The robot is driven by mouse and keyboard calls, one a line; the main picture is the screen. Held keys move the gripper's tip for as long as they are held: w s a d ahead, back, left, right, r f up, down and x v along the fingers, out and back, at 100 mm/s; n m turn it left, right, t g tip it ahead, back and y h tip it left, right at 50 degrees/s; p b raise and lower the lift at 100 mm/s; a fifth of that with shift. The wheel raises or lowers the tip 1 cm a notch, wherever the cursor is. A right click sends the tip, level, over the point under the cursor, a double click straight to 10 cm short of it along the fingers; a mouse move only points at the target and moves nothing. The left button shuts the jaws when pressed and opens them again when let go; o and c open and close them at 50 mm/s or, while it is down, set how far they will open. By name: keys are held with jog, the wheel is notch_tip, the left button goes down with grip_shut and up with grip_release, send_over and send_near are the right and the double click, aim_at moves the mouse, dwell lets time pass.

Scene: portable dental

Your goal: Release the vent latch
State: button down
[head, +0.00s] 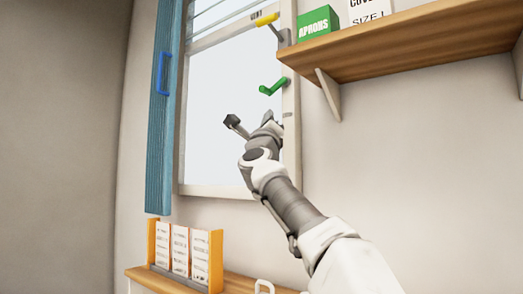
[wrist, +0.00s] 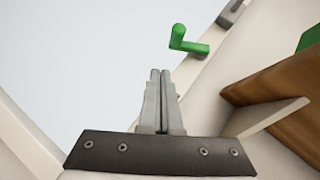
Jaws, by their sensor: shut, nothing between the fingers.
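A yellow lever handle (head: 267,20) sits on a grey bracket at the top right of the window frame, with small lettering beside it that seems to read VENT. A green crank-shaped handle (head: 272,87) is on the same side of the frame, below the yellow one. The green handle also shows in the wrist view (wrist: 190,45), beyond my fingertips and slightly right. My gripper (wrist: 160,72) is shut and empty, apart from the green handle. In the head view my gripper (head: 268,117) is below the green handle. The yellow handle does not show in the wrist view.
A wooden shelf (head: 420,50) with a bracket juts out at the right, carrying a green APRONS box (head: 320,22) and a white box (head: 368,9). A lower shelf holds an orange rack (head: 216,262) of cards.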

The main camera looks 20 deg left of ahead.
jog(key=a+v, duration=0.1)
jog(key=v, duration=0.7)
jog(key=shift+w+f, duration=0.2)
jog(key=shift+f, duration=0.2)
dwell(0.4)
